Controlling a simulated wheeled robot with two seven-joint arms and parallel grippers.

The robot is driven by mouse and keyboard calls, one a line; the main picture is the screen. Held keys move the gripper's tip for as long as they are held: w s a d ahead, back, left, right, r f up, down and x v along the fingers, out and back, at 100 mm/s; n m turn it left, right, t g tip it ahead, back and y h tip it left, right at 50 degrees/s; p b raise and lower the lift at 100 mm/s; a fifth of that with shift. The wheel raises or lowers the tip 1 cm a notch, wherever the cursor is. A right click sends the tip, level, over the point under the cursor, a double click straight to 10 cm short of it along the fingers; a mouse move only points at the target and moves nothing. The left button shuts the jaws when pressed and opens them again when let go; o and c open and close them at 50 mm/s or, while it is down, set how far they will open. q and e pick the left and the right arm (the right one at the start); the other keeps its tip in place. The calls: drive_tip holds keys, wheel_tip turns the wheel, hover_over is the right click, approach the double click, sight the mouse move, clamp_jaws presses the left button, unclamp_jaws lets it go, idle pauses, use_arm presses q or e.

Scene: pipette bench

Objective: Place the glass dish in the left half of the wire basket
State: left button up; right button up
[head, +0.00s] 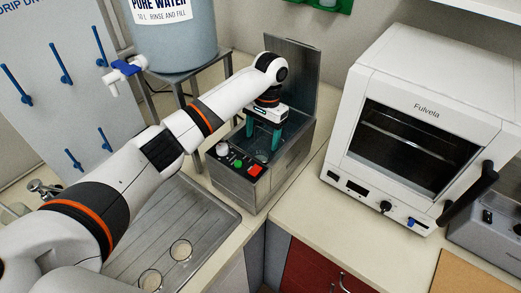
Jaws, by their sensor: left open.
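My left gripper (263,142) reaches down into an open metal bath (244,188), its teal fingers apart. A round, clear shape that looks like a glass dish (262,156) lies inside the bath, just below the fingertips. I cannot tell whether the fingers touch it. The wire basket is not clear in the bath's dark inside; the gripper and front wall hide part of it. Two more round glass dishes, one farther back (181,250) and one nearer (150,279), lie on the metal drainboard (206,232). My right gripper is not in view.
The bath's raised lid (300,75) stands behind the gripper. A white oven (425,120) stands to the right, with bare counter (318,222) in front of it. A water tank (178,40) with a blue tap stands at the back left, beside a drip rack (50,85) with blue pegs.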

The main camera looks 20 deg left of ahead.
use_arm(q)
drive_tip(key=r, duration=0.5)
drive_tip(key=shift+w+d+r, duration=0.15)
drive_tip(key=shift+w+r, duration=0.05)
drive_tip(key=shift+w, duration=0.2)
